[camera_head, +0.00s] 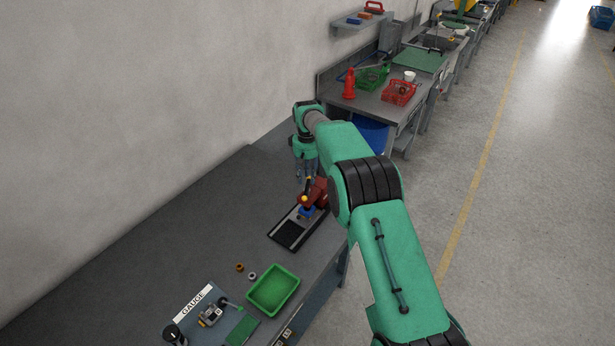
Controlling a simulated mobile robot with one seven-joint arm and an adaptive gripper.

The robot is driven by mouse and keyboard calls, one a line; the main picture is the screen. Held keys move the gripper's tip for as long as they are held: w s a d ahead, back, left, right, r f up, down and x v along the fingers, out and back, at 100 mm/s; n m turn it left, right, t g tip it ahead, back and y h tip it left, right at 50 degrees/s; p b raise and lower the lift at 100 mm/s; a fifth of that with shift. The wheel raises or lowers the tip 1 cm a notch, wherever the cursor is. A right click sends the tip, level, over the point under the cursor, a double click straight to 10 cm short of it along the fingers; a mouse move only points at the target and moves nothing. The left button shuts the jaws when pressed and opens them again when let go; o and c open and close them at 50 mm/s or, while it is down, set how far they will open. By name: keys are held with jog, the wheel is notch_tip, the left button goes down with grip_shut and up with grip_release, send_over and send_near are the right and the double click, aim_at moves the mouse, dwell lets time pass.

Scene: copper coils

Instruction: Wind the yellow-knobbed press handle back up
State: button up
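A small red press (317,190) stands at the far end of a black base plate (288,234) on the grey workbench. A yellow knob (304,199) shows on its left side, and a small blue part (307,211) sits below it. A dark handle with a yellowish end rises just above the knob; which way it is wound is too small to tell. My gripper (305,175) points down from the green arm, just above and behind the press. Its fingers are close to the handle; whether they touch it is unclear. My arm covers the press's right side.
A green tray (273,289) and two small rings (245,271) lie nearer on the bench, beside a board marked GAUGE (193,301). The bench left of the press is clear. Farther back are a red bottle (349,83) and red basket (398,92).

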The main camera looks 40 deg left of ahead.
aim_at(307, 187)
jog(key=m, duration=0.7)
jog(key=shift+f+m, duration=0.25)
jog(key=shift+m, duration=0.05)
jog(key=shift+f, duration=0.1)
jog(key=shift+f, duration=0.65)
jog(key=shift+f+b, duration=0.35)
jog(key=shift+f, duration=0.1)
dwell(0.6)
jog(key=shift+f, duration=0.5)
jog(key=shift+s+d+f+b, duration=0.1)
jog(key=shift+d+f+b, duration=0.05)
jog(key=shift+f+b, duration=0.4)
jog(key=shift+f, duration=0.45)
jog(key=shift+r, duration=0.1)
